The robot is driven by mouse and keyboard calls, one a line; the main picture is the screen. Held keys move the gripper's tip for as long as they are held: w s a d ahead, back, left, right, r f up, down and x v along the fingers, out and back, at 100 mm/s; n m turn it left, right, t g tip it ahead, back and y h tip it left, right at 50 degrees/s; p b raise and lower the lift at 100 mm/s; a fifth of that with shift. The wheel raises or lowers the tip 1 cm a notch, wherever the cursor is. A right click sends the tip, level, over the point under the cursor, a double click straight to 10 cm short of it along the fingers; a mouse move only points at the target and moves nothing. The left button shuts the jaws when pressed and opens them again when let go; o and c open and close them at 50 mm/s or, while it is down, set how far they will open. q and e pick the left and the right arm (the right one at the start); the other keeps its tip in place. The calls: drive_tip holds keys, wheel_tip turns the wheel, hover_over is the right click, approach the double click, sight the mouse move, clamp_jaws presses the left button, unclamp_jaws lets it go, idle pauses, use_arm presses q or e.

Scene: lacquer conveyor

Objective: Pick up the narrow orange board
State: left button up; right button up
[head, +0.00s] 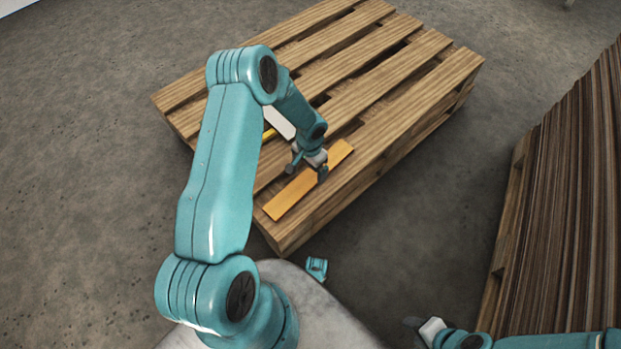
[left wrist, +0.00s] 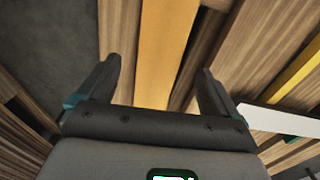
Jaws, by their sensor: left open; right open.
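The narrow orange board (head: 293,195) lies flat along the near edge of the wooden pallet (head: 378,62). My left gripper (head: 306,171) is open over its middle. In the left wrist view the board (left wrist: 166,45) runs lengthwise between the two parted fingers of the left gripper (left wrist: 160,72), with a gap on each side. I cannot tell whether the fingertips reach down to the board's level. My right gripper (head: 415,325) is at the lower edge of the head view, open and empty, away from the pallet.
A white piece (head: 279,123) and a thin yellow strip (head: 268,135) lie on the pallet behind my left arm, partly hidden. A tall stack of dark brown boards (head: 570,200) stands at the right. The grey floor between stack and pallet is clear.

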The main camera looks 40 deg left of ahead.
use_arm(q)
wheel_tip(320, 180, down, 4)
drive_tip(key=shift+f+b, duration=0.15)
drive_tip(key=shift+b, duration=0.55)
drive_tip(key=c, duration=1.3)
